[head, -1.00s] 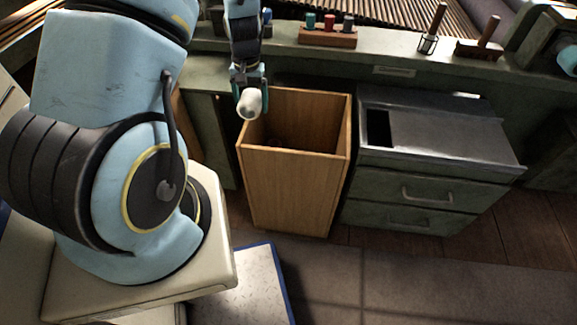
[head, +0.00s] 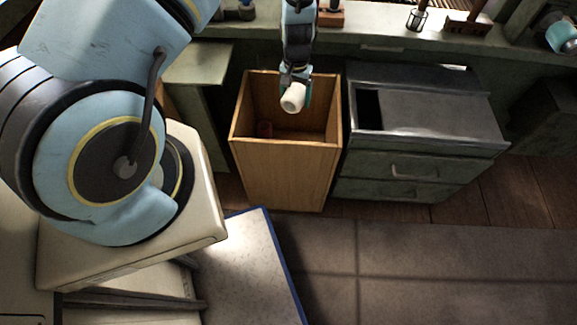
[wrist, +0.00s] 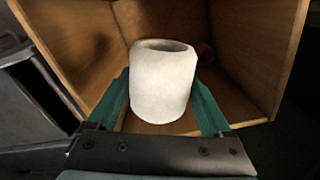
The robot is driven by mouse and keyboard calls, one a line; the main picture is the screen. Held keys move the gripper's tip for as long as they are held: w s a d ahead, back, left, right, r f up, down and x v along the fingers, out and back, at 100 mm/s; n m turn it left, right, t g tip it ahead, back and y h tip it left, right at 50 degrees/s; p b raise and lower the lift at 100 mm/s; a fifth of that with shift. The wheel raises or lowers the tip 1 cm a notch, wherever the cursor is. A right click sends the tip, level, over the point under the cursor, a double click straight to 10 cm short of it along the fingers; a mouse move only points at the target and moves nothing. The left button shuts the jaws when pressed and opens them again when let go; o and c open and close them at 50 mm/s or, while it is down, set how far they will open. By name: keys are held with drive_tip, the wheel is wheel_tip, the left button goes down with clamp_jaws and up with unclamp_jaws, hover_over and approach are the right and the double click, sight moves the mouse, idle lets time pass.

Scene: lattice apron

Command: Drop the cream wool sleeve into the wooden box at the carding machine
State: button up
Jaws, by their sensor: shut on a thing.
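The cream wool sleeve (head: 293,98) is a short, pale, hollow cylinder. My gripper (head: 295,86) is shut on it and holds it over the open top of the wooden box (head: 286,172). In the wrist view the sleeve (wrist: 163,85) sits between my gripper's two green fingers (wrist: 165,103), its open end facing away from the wrist. The box's inner walls (wrist: 250,45) show behind and around it in that view. A small dark red thing (head: 265,129) lies inside the box, toward its left side.
A green drawer cabinet with a metal top (head: 436,112) stands just right of the box. A green bench (head: 385,50) runs behind, carrying a wire-caged tool (head: 417,18) and a brush (head: 467,25). A blue-edged pale board (head: 245,265) lies in front. Grey floor (head: 420,270) is clear at right.

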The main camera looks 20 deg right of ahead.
wheel_tip(320, 180, down, 2)
drive_tip(key=shift+f+b, duration=0.15)
drive_tip(key=shift+b, duration=0.35)
drive_tip(key=o, duration=0.8)
drive_tip(key=shift+c, duration=0.2)
wheel_tip(320, 180, up, 11)
drive_tip(key=shift+f+b, duration=0.1)
drive_tip(key=shift+b, duration=0.3)
